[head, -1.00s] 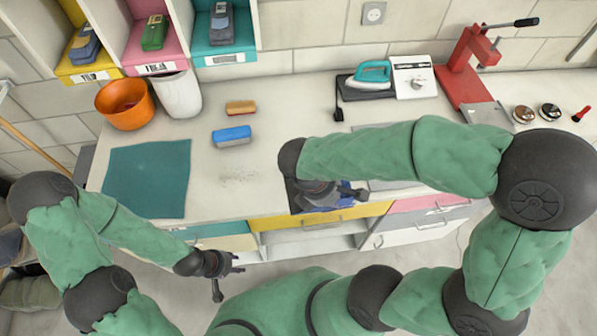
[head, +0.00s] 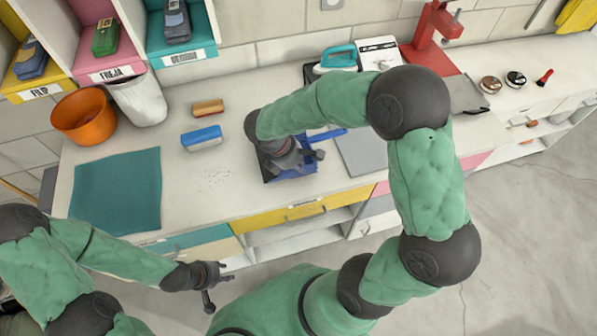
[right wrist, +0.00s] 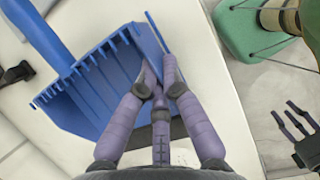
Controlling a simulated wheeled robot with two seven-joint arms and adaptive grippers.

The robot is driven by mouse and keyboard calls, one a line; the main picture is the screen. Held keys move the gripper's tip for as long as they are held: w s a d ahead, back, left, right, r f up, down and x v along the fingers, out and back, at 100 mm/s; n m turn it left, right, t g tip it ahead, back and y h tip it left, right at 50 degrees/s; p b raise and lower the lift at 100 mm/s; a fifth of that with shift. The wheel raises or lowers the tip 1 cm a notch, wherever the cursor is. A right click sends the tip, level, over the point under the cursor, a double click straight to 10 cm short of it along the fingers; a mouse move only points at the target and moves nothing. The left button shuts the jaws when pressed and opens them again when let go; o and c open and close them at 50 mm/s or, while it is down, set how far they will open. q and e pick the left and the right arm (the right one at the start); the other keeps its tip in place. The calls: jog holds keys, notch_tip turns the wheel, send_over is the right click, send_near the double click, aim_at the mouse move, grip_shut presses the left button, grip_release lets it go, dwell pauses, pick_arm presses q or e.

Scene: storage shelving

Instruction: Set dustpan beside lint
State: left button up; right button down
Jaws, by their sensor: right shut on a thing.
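The blue dustpan (head: 306,169) is at the counter's front half, partly hidden by my right gripper (head: 300,158). Its handle (head: 328,134) points right in the head view. I cannot tell whether the dustpan touches the counter. The lint (head: 214,180) is a scatter of small grey specks, left of the dustpan with bare counter between them. My left gripper (head: 214,284) is open and empty in front of the counter.
A blue-and-white sponge (head: 201,138) and an orange brush-like block (head: 208,107) lie behind the lint. A teal mat (head: 116,192) is at left. An orange bowl (head: 84,118) and white bin (head: 139,99) stand behind. A grey plate (head: 362,150) lies right of the dustpan.

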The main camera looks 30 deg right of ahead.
jog(key=shift+w+f, duration=0.35)
jog(key=shift+f, duration=0.15)
jog(key=shift+f+b, duration=0.65)
jog(key=shift+f, duration=0.8)
jog(key=shift+f, duration=0.15)
jog(key=c, duration=1.4)
grip_release()
jog(key=shift+r, duration=0.35)
jog(key=p+v, duration=0.3)
jog(key=v, duration=0.8)
jog(key=shift+r, duration=0.2)
